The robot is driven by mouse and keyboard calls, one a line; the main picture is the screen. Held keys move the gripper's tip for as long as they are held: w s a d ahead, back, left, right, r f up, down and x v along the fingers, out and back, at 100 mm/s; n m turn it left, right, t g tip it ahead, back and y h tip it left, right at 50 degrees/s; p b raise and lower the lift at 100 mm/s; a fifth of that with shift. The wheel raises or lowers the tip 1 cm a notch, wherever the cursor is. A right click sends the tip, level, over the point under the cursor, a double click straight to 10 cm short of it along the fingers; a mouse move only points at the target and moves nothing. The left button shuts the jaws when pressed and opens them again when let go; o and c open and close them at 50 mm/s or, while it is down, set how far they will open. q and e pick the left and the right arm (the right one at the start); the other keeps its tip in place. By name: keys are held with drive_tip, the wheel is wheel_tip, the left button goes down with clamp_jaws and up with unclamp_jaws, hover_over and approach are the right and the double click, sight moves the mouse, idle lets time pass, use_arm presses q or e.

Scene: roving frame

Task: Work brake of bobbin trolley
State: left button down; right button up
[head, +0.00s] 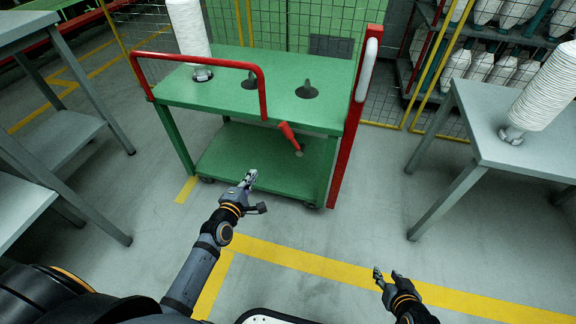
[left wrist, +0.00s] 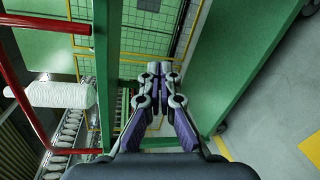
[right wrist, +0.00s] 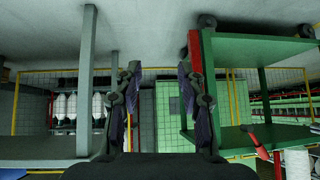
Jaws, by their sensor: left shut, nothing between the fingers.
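The green bobbin trolley (head: 315,113) stands ahead, with a red push rail and a lower shelf (head: 222,160). A short red lever (head: 287,131), which looks like the brake, hangs tilted at its near side, with a grey end lower down. The lever also shows in the right wrist view (right wrist: 256,141). My left gripper (head: 249,180) is shut and empty, below and left of the lever and apart from it. Its closed fingers also show in the left wrist view (left wrist: 159,70). My right gripper (head: 388,276) is open and empty, low over the floor; its fingers stand apart in its wrist view (right wrist: 160,80).
A white bobbin (head: 187,27) stands on the trolley top beside empty holders. A red post with a white grip (head: 366,70) rises at the trolley's right corner. Grey tables stand at left and right (head: 520,155). A yellow mesh fence closes the back. Floor in front is clear.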

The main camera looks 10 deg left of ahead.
sight(291, 137)
drive_tip(key=w+r+t+b, duration=0.2)
drive_tip(key=w+r+t, duration=0.3)
drive_tip(key=r, duration=0.5)
drive_tip(key=w+r+t+b, duration=0.2)
drive_tip(key=w+r+t, duration=0.25)
drive_tip(key=r, duration=0.55)
use_arm(q)
drive_tip(key=w+d+r+n+t, duration=0.1)
drive_tip(key=w+d+r, duration=0.1)
drive_tip(key=w, duration=0.3)
drive_tip(key=w+d+r+n+t, duration=0.1)
drive_tip(key=w+d+r+n, duration=0.1)
drive_tip(key=w+r, duration=0.3)
drive_tip(key=shift+w+d+r, duration=0.15)
drive_tip(key=shift+w+d, duration=0.4)
drive_tip(key=shift+w, duration=0.15)
use_arm(e)
drive_tip(key=shift+s+a+f+g, duration=0.15)
drive_tip(key=shift+f+g, duration=0.2)
drive_tip(key=shift+f, duration=0.4)
drive_tip(key=shift+s+d+f+g, duration=0.1)
drive_tip(key=shift+s+f+g, duration=0.2)
drive_tip(key=shift+f, duration=0.45)
drive_tip(key=shift+s+a+f+g, duration=0.1)
drive_tip(key=shift+f+g, duration=0.3)
drive_tip(key=shift+f, duration=0.35)
use_arm(q)
drive_tip(key=shift+w, duration=0.1)
